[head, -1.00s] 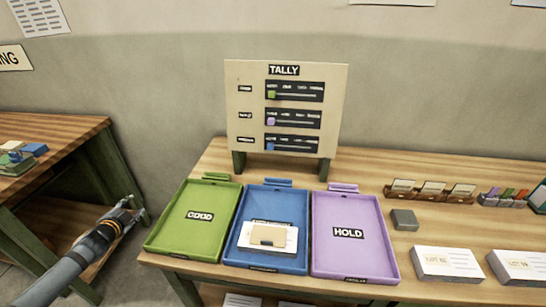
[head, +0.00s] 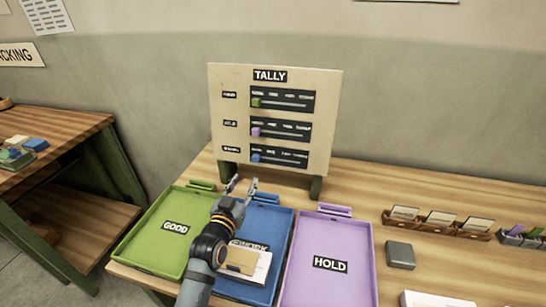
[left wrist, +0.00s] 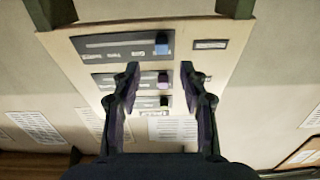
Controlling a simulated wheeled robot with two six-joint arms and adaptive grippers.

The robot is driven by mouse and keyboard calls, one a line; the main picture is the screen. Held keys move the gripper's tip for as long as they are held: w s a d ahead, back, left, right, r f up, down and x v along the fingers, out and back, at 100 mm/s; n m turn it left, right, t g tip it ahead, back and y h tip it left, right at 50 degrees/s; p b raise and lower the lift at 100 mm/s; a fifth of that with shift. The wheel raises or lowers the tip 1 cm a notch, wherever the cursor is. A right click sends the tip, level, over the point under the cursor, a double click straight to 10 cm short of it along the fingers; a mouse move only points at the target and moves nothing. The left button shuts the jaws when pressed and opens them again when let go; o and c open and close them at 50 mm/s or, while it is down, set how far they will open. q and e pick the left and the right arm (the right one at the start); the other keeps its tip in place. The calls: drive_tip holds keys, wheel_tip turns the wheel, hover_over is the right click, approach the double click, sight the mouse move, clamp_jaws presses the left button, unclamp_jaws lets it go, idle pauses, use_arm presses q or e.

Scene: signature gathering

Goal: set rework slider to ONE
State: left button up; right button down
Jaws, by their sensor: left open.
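The TALLY board (head: 275,115) stands upright at the back of the table with three slider rows. The bottom row's blue knob (head: 255,158) sits at the left end of its slot; its small label is too blurred to read surely. My left gripper (head: 243,185) is open and empty, in front of and slightly below that row, apart from the knob. In the left wrist view the board appears upside down, with the blue knob (left wrist: 162,45) beyond the fingertips and the purple knob (left wrist: 163,79) between the fingers. My right gripper is not in view.
Below the board lie a green GOOD tray (head: 150,245), a blue tray (head: 275,235) with cards in it, and a purple HOLD tray (head: 345,245). My left arm crosses over the blue tray. A grey block (head: 400,254) and a wooden card holder (head: 436,224) are at right.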

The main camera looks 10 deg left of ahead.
sight(254, 161)
use_arm(q)
drive_tip(key=w+p, duration=0.1)
drive_tip(key=w, duration=0.9)
drive_tip(key=shift+w+d+r, duration=0.1)
drive_tip(key=shift+w+r, duration=0.05)
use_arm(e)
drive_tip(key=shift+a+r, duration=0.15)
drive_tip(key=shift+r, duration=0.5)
use_arm(q)
drive_tip(key=shift+c, duration=0.5)
clamp_jaws()
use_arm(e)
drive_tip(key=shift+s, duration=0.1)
